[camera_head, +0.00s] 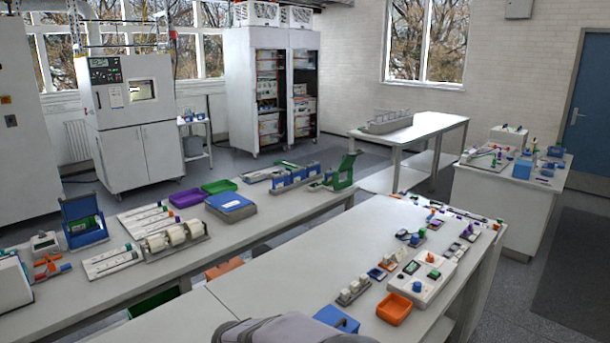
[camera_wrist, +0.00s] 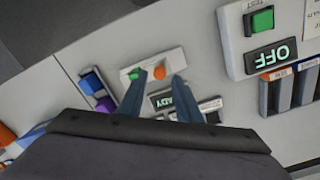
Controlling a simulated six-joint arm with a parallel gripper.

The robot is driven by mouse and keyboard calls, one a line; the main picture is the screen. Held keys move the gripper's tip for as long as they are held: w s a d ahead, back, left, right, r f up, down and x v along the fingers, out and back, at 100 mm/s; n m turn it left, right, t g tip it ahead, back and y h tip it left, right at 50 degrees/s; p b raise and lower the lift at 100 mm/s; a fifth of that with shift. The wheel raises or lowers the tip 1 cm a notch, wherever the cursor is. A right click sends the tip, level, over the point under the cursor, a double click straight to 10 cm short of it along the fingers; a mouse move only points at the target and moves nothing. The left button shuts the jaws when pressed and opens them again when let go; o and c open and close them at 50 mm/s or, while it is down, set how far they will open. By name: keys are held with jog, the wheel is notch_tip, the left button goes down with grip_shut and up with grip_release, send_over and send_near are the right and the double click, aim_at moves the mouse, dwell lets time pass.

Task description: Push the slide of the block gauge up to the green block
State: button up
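I cannot pick out the block gauge and its slide with certainty. In the wrist view, a pale plate (camera_wrist: 176,58) carries a small green piece (camera_wrist: 134,74) and an orange round piece (camera_wrist: 159,72). I cannot tell whether this is the gauge. My gripper (camera_wrist: 160,76) is open, with its two fingers apart over the near side of this plate. The orange piece shows between the fingertips, and the green piece is just left of them. Nothing shows held. Whether the fingers touch anything is unclear. My gripper is not recognisable in the head view.
A dark display (camera_wrist: 172,97) lies partly behind the fingers. Blue and purple blocks (camera_wrist: 92,82) stand left of them. A white box with a green button (camera_wrist: 262,20) and an OFF display is at right. In the head view, an orange tray (camera_head: 394,308) sits near the bench's front edge.

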jog(key=shift+f+b, duration=0.7)
jog(key=shift+f, duration=0.7)
jog(key=c, duration=0.7)
jog(key=shift+c, duration=0.2)
jog(key=shift+w+d, duration=0.4)
jog(key=shift+w, duration=0.05)
jog(key=o, duration=0.7)
jog(key=shift+o, duration=0.2)
